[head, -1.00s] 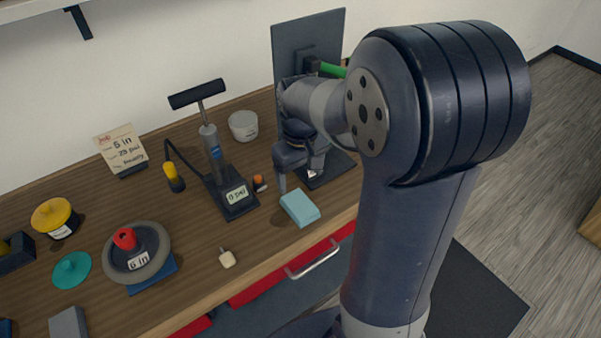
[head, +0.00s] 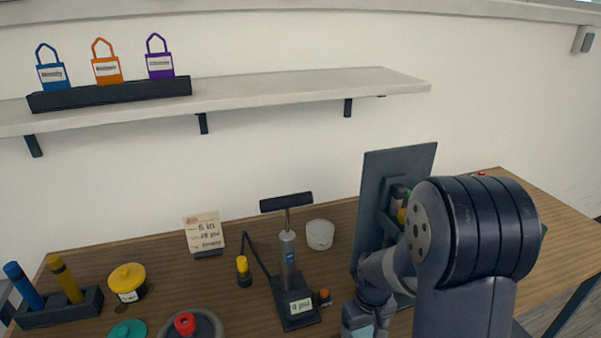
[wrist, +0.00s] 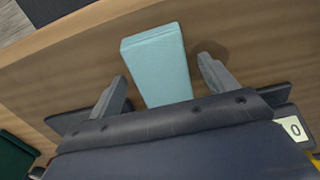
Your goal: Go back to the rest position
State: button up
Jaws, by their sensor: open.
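My arm stands at the right of the head view, and my gripper (head: 368,322) is low beside it, partly cut off by the bottom edge. In the wrist view the two fingers of my gripper (wrist: 163,72) are spread apart and open. A pale blue block (wrist: 158,55) lies on the wooden bench (wrist: 75,72) and appears in the gap between the fingers. I cannot tell how high the fingers are above it. No rest position is marked in view.
A dark upright panel (head: 412,165) stands close behind my arm. A pump (head: 288,265), a white tub (head: 320,234) and a card (head: 204,232) stand to its left. A shelf (head: 300,90) with three small tags runs above.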

jog(key=shift+r+p, duration=0.45)
jog(key=shift+b, duration=0.3)
jog(key=shift+r, duration=0.1)
